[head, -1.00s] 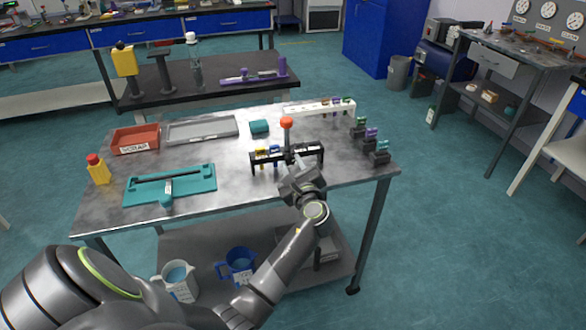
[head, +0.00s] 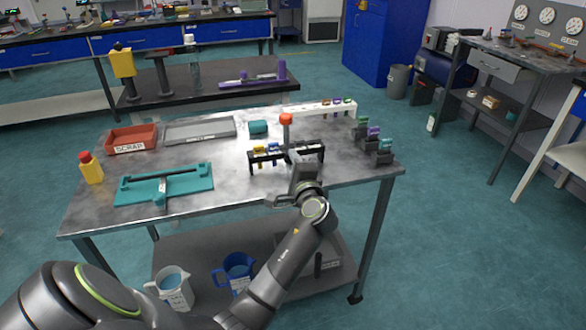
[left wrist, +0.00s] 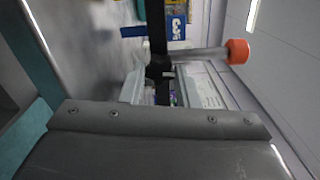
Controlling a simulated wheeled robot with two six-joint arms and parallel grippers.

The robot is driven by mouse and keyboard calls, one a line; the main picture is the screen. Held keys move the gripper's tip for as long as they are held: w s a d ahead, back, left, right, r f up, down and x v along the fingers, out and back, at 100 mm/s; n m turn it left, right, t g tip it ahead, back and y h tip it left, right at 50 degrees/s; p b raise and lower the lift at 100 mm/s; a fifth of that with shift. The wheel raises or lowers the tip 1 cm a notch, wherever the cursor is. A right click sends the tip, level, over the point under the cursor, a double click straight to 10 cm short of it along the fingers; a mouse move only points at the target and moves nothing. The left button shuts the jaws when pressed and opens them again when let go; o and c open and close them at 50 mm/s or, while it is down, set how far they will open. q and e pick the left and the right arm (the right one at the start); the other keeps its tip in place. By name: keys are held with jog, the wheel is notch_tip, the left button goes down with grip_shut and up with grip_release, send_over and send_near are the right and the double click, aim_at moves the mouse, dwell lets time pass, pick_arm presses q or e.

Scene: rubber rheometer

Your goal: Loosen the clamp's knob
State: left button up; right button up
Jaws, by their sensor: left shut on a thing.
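My left gripper (head: 299,163) is at the front of the black rack (head: 262,157), close below the orange-capped post (head: 286,132). In the left wrist view its two pale jaws (left wrist: 160,90) are shut on a small dark part, which I take for the clamp's knob (left wrist: 158,70). The jaws hide most of the knob, so its turn cannot be seen. The grey post with its orange cap (left wrist: 237,52) runs out to the right there, beside the black bar. My right gripper is not in view.
Blue and yellow tagged pieces sit in the black rack. Dark stepped holders (head: 377,147) stand to its right, and a white rack (head: 305,109) behind. A teal tool (head: 165,186), a red scrap tray (head: 131,139) and a yellow bottle (head: 91,170) occupy the table's left.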

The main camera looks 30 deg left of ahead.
pick_arm(q)
jog(key=shift+f+n, duration=0.1)
jog(key=shift+n, duration=0.4)
jog(key=shift+n+b, duration=0.4)
jog(key=shift+b, duration=0.05)
jog(key=o, duration=1)
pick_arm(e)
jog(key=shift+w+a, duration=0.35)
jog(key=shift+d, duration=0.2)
